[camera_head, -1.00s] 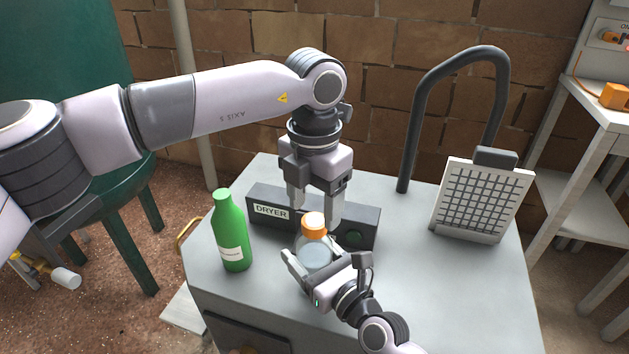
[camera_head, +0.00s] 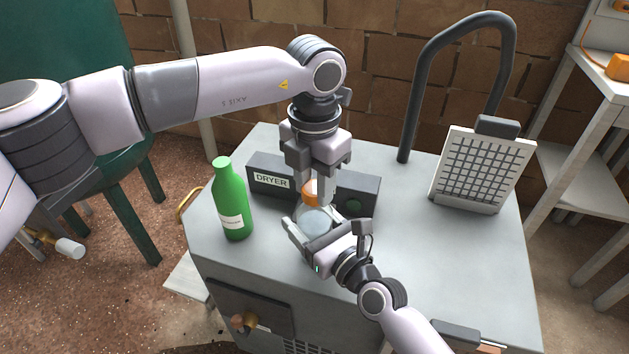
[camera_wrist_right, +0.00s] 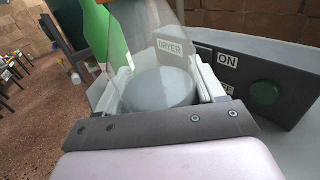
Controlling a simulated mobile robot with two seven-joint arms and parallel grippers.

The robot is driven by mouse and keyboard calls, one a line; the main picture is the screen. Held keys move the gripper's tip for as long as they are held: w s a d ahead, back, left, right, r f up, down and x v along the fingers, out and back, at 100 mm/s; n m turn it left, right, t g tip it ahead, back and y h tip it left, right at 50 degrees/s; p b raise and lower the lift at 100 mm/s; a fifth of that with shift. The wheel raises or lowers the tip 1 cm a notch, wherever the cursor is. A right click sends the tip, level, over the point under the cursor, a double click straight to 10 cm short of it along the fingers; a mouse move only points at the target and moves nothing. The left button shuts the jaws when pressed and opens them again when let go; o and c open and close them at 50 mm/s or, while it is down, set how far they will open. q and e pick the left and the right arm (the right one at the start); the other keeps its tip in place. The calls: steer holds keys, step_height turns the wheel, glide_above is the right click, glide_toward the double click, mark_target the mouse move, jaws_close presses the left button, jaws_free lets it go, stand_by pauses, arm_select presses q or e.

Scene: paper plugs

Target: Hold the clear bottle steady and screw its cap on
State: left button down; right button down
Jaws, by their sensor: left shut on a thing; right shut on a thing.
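The clear bottle (camera_head: 316,221) stands upright on the grey cabinet top in front of the dryer box. It also shows in the right wrist view (camera_wrist_right: 160,88), with pale contents. My right gripper (camera_head: 312,232) is shut on the bottle's body from the front. The orange cap (camera_head: 311,190) sits at the top of the bottle's neck. My left gripper (camera_head: 311,194) points straight down from above and is shut on the cap, its fingers on either side. Whether the cap's thread is engaged cannot be seen.
A green bottle (camera_head: 230,200) stands just left of the clear bottle. The dryer box (camera_head: 268,178) is close behind. A grid panel (camera_head: 482,170) and a dark bent pipe (camera_head: 412,110) stand at the right. The cabinet top (camera_head: 440,255) is clear at the right front.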

arm_select(q)
steer(key=c, duration=0.7)
jaws_free()
steer(key=shift+o, duration=0.2)
step_height(320, 180, up, 12)
arm_select(e)
steer(key=shift+c, duration=0.2)
jaws_free()
